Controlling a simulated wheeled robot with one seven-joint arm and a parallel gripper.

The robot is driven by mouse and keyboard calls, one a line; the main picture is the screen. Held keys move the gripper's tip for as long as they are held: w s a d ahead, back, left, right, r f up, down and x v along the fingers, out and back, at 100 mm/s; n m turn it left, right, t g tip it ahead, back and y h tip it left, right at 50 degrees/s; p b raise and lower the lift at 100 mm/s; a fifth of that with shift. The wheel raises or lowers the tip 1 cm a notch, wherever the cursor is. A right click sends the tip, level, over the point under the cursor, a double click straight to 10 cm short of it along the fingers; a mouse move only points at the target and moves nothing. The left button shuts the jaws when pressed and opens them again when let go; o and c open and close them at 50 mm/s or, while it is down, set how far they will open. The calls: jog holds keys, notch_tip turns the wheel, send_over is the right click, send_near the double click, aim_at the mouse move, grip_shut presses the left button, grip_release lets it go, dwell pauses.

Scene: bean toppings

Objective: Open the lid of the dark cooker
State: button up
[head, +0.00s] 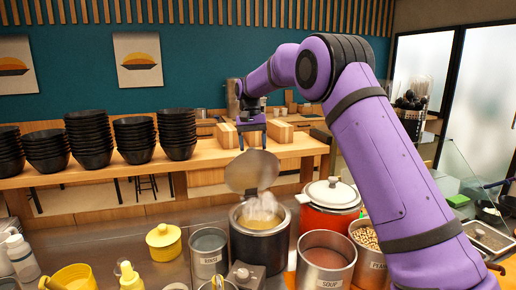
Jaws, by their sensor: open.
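The dark cooker (260,243) stands on the counter in the middle of the head view. Its grey round lid (251,172) is raised and tilted up at the back of the pot. The opening shows yellowish food with pale steam over it. My gripper (252,144) points down just above the lid's upper edge in the picture. Its two fingers are apart with nothing seen between them. Whether a finger touches the lid cannot be told.
An orange pot with a white lid (332,192) stands right of the cooker. A soup container (326,277), a peanut container (367,235) and a grey rinse container (209,262) stand close around. Stacked black bowls (89,138) fill the wooden shelf behind. A yellow lidded pot (163,242) is at left.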

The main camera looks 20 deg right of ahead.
jog(key=s, duration=0.5)
jog(key=shift+s+r, duration=0.25)
jog(key=shift+s, duration=0.1)
